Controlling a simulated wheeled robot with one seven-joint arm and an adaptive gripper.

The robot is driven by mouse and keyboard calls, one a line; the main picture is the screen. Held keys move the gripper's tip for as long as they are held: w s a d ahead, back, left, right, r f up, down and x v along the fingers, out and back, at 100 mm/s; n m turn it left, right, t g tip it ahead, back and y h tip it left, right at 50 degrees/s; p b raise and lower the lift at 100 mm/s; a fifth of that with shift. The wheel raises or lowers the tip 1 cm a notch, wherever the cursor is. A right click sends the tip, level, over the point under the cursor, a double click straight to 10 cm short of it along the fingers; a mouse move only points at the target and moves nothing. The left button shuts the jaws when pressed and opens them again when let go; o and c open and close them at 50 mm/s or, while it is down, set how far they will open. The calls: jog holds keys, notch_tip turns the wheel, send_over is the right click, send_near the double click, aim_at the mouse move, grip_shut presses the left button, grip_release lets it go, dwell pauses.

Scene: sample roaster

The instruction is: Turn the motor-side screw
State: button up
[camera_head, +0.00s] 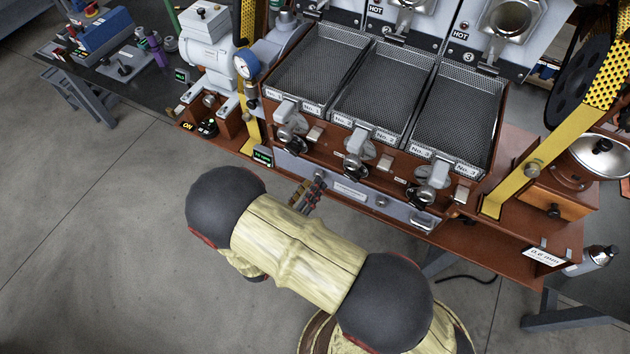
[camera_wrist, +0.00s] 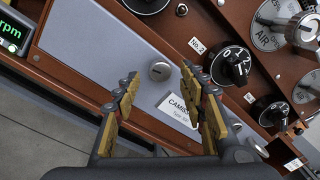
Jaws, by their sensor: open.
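A round silver screw (camera_wrist: 159,71) sits on the grey front panel (camera_wrist: 95,45), between the green rpm display and the white panel label (camera_wrist: 178,108). Its slot is too small to read clearly. My gripper (camera_wrist: 168,84) is open and empty, with its yellow-padded fingers spread to either side below the screw in the wrist view. I see no contact with it. Another screw (camera_head: 381,201) shows at the panel's right.
Black knobs (camera_wrist: 231,67) and a round AIR dial (camera_wrist: 275,25) are to the panel's right. Above the panel are levers (camera_head: 356,160) and mesh trays (camera_head: 383,92). A yellow belt guard (camera_head: 535,160) stands at right. The floor in front is clear.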

aim_at(319, 174)
jog(key=shift+x, duration=1.5)
jog(key=shift+c, duration=0.6)
grip_shut()
